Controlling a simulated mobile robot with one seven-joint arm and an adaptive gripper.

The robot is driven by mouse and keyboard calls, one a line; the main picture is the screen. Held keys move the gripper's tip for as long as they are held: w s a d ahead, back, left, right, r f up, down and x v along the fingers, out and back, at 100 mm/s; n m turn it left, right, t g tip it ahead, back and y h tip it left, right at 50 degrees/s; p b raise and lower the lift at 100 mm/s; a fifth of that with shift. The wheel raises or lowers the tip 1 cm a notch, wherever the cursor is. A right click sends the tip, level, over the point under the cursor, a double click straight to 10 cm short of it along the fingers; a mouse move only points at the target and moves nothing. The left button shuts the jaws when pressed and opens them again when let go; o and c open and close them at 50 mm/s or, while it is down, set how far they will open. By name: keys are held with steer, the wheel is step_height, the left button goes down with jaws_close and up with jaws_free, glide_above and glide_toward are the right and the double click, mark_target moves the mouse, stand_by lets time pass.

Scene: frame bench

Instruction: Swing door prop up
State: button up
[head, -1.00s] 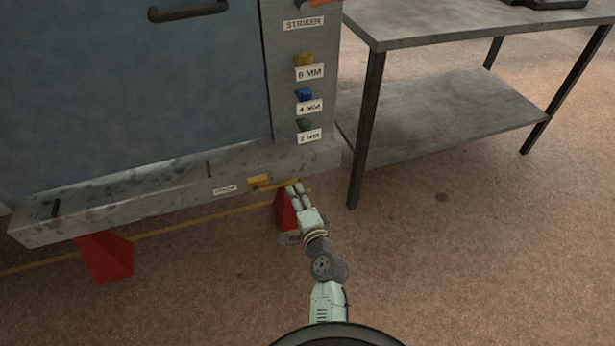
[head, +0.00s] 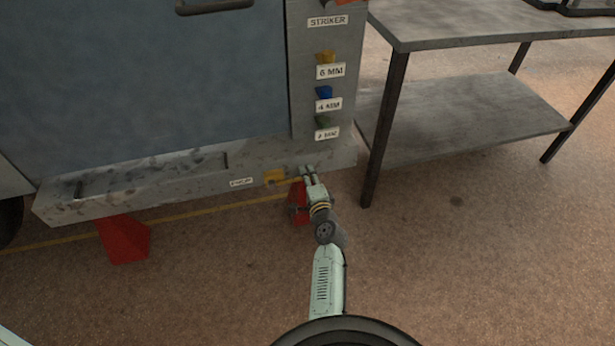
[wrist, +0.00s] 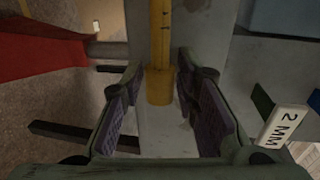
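The prop is a yellow bar, seen in the wrist view (wrist: 160,35), running along the grey sill and ending in a thicker yellow piece. In the head view a yellow piece (head: 274,177) shows on the sill's front face beside a small label that seems to read PROP (head: 241,182). My gripper (head: 308,169) is at the sill's right part; it also shows in the wrist view (wrist: 160,103). Its two fingers are open, one on each side of the bar's line, with gaps on both sides. The blue-grey door (head: 150,80) stands above the sill.
The post right of the door carries coloured blocks with labels 6 MM (head: 330,71), 4 MM (head: 329,105) and 2 MM (head: 327,134), plus STRIKER (head: 327,21). Red supports (head: 124,240) stand under the sill. A metal table (head: 470,30) with a lower shelf is at right. Floor in front is clear.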

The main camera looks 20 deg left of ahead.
steer(key=shift+c, duration=0.4)
jaws_close()
stand_by(0.4)
